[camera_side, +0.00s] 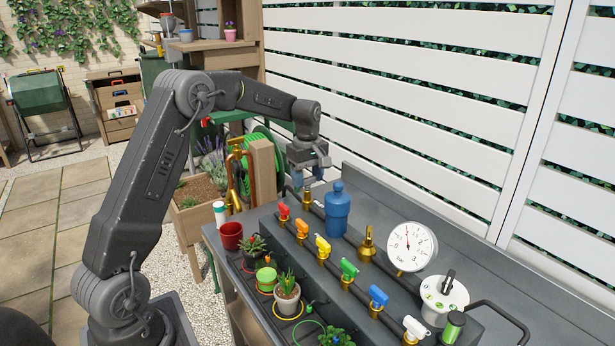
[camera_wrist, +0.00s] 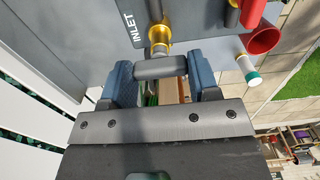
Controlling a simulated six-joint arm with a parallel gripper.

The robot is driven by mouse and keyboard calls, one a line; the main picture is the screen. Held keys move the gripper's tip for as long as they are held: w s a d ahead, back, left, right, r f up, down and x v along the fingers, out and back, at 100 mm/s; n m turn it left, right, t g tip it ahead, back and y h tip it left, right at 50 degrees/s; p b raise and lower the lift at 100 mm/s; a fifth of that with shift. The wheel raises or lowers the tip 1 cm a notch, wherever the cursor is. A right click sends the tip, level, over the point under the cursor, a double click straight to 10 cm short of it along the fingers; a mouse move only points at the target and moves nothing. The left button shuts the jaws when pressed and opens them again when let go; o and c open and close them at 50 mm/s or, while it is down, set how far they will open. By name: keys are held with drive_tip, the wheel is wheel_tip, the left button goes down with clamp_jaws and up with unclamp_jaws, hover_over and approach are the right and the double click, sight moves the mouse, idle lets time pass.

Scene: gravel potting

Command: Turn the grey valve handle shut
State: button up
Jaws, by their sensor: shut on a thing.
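The grey valve handle (camera_wrist: 160,67) is a short grey bar on a brass stem beside the word INLET. In the wrist view it spans the gap between the two blue fingers of my gripper (camera_wrist: 162,76), which is shut on it. In the side view my gripper (camera_side: 308,178) reaches down at the far left end of the bench, over the brass inlet fitting (camera_side: 308,198). The handle is hard to make out there, among the fingers.
A blue bottle-shaped vessel (camera_side: 337,208) stands right of my gripper. Several coloured-handled taps, such as the red one (camera_side: 283,212), line the manifold. A red pot (camera_side: 231,236) and a white cylinder with a teal end (camera_side: 219,213) stand to the left. A dial gauge (camera_side: 409,247) is farther right.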

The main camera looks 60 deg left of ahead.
drive_tip(key=shift+m, duration=0.3)
drive_tip(key=m, duration=0.3)
drive_tip(key=shift+m, duration=0.3)
drive_tip(key=m, duration=0.4)
drive_tip(key=shift+m, duration=0.3)
drive_tip(key=m, duration=0.4)
drive_tip(key=shift+m, duration=0.3)
drive_tip(key=shift+r+m, duration=0.1)
drive_tip(key=shift+m, duration=2.1)
drive_tip(key=o, duration=0.9)
